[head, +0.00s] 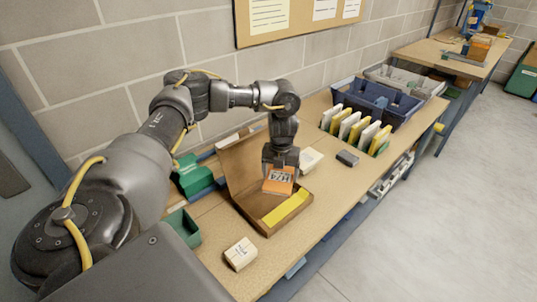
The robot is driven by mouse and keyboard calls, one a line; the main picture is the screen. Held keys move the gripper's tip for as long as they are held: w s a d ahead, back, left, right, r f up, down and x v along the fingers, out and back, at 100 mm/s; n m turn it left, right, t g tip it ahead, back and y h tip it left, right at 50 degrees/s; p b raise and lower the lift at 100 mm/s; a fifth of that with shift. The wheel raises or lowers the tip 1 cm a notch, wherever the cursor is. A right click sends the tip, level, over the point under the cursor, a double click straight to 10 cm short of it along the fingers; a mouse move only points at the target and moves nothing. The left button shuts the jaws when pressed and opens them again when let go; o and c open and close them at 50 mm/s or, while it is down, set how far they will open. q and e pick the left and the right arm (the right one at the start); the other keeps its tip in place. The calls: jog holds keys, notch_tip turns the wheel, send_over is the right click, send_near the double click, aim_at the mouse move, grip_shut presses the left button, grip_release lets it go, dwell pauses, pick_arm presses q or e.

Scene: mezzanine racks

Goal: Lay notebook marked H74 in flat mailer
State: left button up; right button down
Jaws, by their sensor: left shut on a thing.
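My left gripper (280,165) is shut on an orange notebook (278,182) that reads H74. It holds the notebook over the open flat mailer (268,231), a brown cardboard tray with its lid raised at the back. A yellow piece (286,208) lies inside the mailer toward its front right. The notebook covers part of the mailer's inside. I cannot tell whether the notebook touches the mailer. My right gripper is not in view.
A small white box (241,254) sits in front of the mailer. A dark block (347,158) and a rack of upright yellow and white items (356,128) stand to the right. Green bins (192,176) stand left of the mailer.

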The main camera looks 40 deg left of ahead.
aim_at(271, 168)
pick_arm(q)
jog(key=a+r+m, duration=0.1)
jog(key=m, duration=0.1)
jog(key=a+r+m, duration=0.1)
jog(key=a, duration=0.1)
jog(key=w+a+m, duration=0.1)
jog(key=a+m, duration=0.1)
jog(key=shift+r+m+p, duration=0.3)
jog(key=shift+r, duration=0.1)
jog(key=shift+a+r+m, duration=0.25)
jog(key=shift+a+m, duration=0.25)
jog(key=shift+m, duration=0.2)
jog(key=shift+f, duration=0.1)
jog(key=shift+f+b, duration=6.55)
jog(key=shift+f, duration=2.3)
jog(key=o, duration=1)
jog(key=shift+r, duration=0.55)
notch_tip(271, 168, up, 10)
jog(key=p, duration=0.1)
